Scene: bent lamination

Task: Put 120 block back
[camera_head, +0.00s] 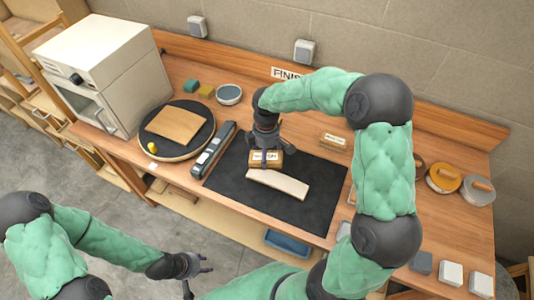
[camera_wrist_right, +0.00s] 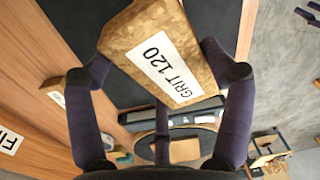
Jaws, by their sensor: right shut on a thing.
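In the head view the block (camera_head: 265,158) is under my right gripper (camera_head: 266,148), over the black mat (camera_head: 315,205) and just behind a pale curved wood strip (camera_head: 279,184). I cannot tell if the block touches the mat or the strip. A second labelled block (camera_head: 333,141) lies on the bench behind the mat; its label is too small to read. My left gripper (camera_head: 200,268) is open and empty in front of the bench.
A long dark tool (camera_head: 213,150) lies left of the mat. A white oven-like box (camera_head: 100,65) stands at the back left. A bowl (camera_head: 229,94), several lidded jars (camera_head: 443,178) and pale blocks (camera_head: 451,272) line the bench.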

